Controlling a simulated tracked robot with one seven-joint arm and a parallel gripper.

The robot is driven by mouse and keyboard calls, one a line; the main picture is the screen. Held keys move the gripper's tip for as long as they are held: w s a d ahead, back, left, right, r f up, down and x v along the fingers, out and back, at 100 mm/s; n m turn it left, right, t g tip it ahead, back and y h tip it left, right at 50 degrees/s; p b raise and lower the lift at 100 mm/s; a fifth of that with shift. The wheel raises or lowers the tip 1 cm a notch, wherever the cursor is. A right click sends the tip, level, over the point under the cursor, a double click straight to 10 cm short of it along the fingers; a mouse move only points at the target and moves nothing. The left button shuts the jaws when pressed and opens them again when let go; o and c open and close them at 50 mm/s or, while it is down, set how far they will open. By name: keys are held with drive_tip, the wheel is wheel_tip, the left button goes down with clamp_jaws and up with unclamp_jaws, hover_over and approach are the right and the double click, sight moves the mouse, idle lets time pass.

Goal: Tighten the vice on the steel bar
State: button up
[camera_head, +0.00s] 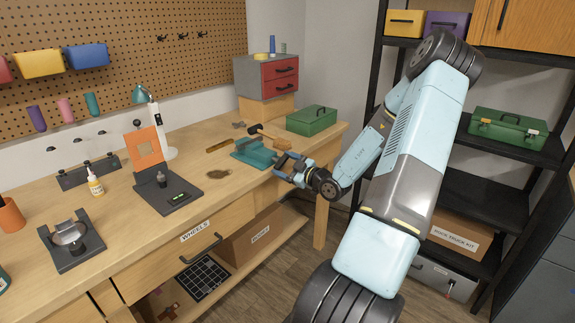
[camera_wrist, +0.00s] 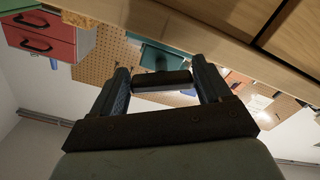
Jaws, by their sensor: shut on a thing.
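The teal vice (camera_head: 254,154) sits near the front edge of the wooden workbench. Its teal body also shows in the wrist view (camera_wrist: 163,56), just beyond my fingertips. My gripper (camera_head: 287,167) is in front of the vice, at the bench edge. In the wrist view, my gripper's two fingers (camera_wrist: 163,76) are closed on a short dark bar, which looks like the vice handle (camera_wrist: 162,82). I cannot make out the steel bar clearly in either view; the jaws are too small to tell how tightly they close.
A mallet (camera_head: 276,137) lies behind the vice. A green toolbox (camera_head: 311,120) and a grey cabinet with red drawers (camera_head: 280,76) stand beyond it. A dark stand (camera_head: 168,190) is to the left. The black shelf unit (camera_head: 483,197) is to the right of my arm.

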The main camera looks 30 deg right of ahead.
drive_tip(key=o, duration=1)
drive_tip(key=shift+c, duration=0.2)
drive_tip(key=v, duration=1.3)
drive_tip(key=shift+s, duration=0.4)
